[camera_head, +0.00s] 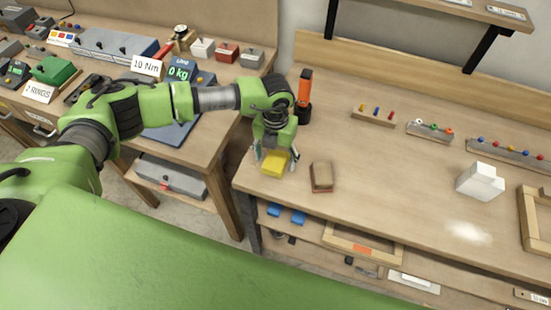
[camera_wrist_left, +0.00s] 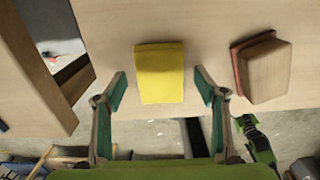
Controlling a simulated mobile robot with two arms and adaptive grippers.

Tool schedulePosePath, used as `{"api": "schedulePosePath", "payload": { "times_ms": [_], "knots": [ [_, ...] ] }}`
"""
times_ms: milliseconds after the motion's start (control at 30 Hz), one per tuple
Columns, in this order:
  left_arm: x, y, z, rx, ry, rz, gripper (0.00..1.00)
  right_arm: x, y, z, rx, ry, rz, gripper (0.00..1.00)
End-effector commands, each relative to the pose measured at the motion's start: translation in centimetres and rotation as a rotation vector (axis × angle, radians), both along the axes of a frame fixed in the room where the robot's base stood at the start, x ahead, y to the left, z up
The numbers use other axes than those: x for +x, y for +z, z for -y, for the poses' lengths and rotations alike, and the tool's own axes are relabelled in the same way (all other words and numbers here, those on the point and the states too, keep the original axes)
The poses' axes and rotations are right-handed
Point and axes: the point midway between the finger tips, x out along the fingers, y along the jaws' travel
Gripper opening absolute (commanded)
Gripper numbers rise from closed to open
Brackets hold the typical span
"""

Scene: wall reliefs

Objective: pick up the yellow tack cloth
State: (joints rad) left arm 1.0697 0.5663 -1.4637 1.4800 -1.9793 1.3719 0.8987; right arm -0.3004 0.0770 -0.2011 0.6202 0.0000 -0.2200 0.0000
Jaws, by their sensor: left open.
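The yellow tack cloth (camera_head: 275,163) lies flat on the wooden workbench (camera_head: 340,130), near its left front corner. My left gripper (camera_head: 274,158) is above it, pointing down, with a finger to either side of the cloth. In the left wrist view the yellow tack cloth (camera_wrist_left: 160,72) shows as a whole rectangle, ahead of and between the two fingertips of my left gripper (camera_wrist_left: 160,85). The fingers are spread wider than the cloth and hold nothing. My right gripper is in neither view.
A wooden block with a reddish base (camera_head: 321,177) stands just right of the cloth. An orange-and-black tool (camera_head: 304,95) stands upright behind my left gripper. A white block (camera_head: 481,181) and a white powder patch (camera_head: 468,232) are farther right. The bench middle is clear.

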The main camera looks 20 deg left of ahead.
Motion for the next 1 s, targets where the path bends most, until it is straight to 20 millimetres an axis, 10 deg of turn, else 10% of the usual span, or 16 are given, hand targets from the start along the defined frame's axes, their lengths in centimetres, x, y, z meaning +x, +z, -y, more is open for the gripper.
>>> {"api": "schedulePosePath", "payload": {
  "times_ms": [233,400,1000],
  "knots": [
    [0.0,-0.2,0.0,-0.001,-0.001,0.000,0.63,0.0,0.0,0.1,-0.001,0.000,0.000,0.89],
    [0.0,-0.2,0.0,-0.001,0.000,0.000,0.27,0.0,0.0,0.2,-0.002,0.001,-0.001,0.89],
    [0.1,2.3,0.1,-0.003,-0.001,0.004,0.27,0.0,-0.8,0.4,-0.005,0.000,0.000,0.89]
  ]
}}
